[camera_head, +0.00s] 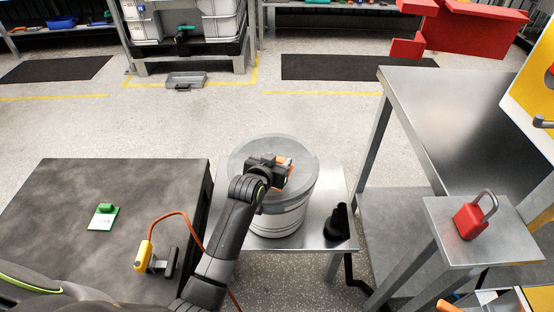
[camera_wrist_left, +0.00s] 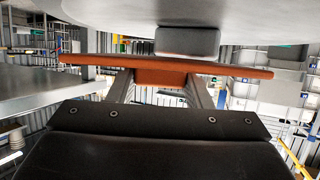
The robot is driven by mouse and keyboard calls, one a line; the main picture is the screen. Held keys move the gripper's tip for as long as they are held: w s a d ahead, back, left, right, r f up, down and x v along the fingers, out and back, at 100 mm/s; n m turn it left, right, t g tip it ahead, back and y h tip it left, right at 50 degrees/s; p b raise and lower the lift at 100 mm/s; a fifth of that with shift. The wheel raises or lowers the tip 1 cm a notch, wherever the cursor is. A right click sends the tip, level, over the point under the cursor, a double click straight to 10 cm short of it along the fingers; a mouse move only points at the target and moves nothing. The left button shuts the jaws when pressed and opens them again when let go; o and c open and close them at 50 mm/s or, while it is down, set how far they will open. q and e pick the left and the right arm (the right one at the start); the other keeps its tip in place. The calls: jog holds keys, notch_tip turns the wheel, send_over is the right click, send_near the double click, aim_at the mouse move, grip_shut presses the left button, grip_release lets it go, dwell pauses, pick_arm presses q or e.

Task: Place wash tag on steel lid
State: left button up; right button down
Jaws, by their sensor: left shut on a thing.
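The steel lid (camera_head: 300,147) is the round grey top of a pale drum. My left gripper (camera_head: 279,172) is over the lid, shut on the block of a thin orange tag (camera_head: 288,161). In the left wrist view, the gripper's fingers (camera_wrist_left: 163,82) pinch this block, and the flat orange plate (camera_wrist_left: 90,61) spans across them. The pale lid (camera_wrist_left: 250,12) fills the top of that view, with a grey block (camera_wrist_left: 187,41) close to the plate. I cannot tell whether the plate touches the lid. My right gripper is not in view.
The drum (camera_head: 278,222) stands on a steel bench (camera_head: 312,238) beside a black object (camera_head: 337,224). A green-and-white tag (camera_head: 103,217) and a yellow corded device (camera_head: 143,255) are on the dark left table (camera_head: 50,190). A red padlock (camera_head: 468,221) sits on the right stand.

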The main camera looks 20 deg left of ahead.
pick_arm(q)
jog(key=o, duration=1)
